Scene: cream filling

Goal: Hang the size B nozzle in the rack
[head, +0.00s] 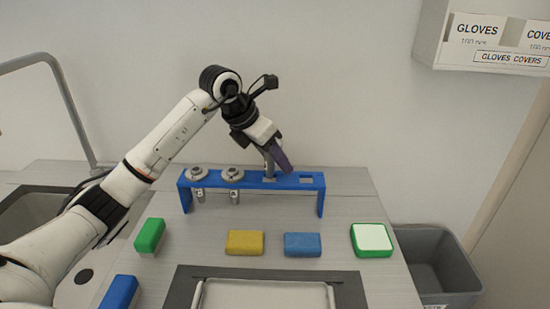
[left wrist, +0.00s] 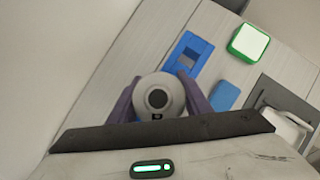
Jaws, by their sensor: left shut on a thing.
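My left gripper (head: 277,160) is shut on a grey metal nozzle (head: 268,164), above the right half of the blue rack (head: 254,182). The nozzle is close over the third slot from the left; I cannot tell whether its tip is inside. In the left wrist view the round nozzle top (left wrist: 158,88) sits between the purple fingers, with a small dark mark too small to read. Two other nozzles hang in the rack's left slots, one at the far left (head: 197,173) and one beside it (head: 232,175). The rightmost slot (head: 306,180) is empty. My right gripper is out of view.
In front of the rack lie a green block (head: 150,235), a yellow block (head: 245,243), a blue block (head: 302,245) and a green-and-white block (head: 372,240). Another blue block (head: 119,293) lies front left. A tray (head: 265,283) is at the front. A grey bin (head: 437,262) stands right.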

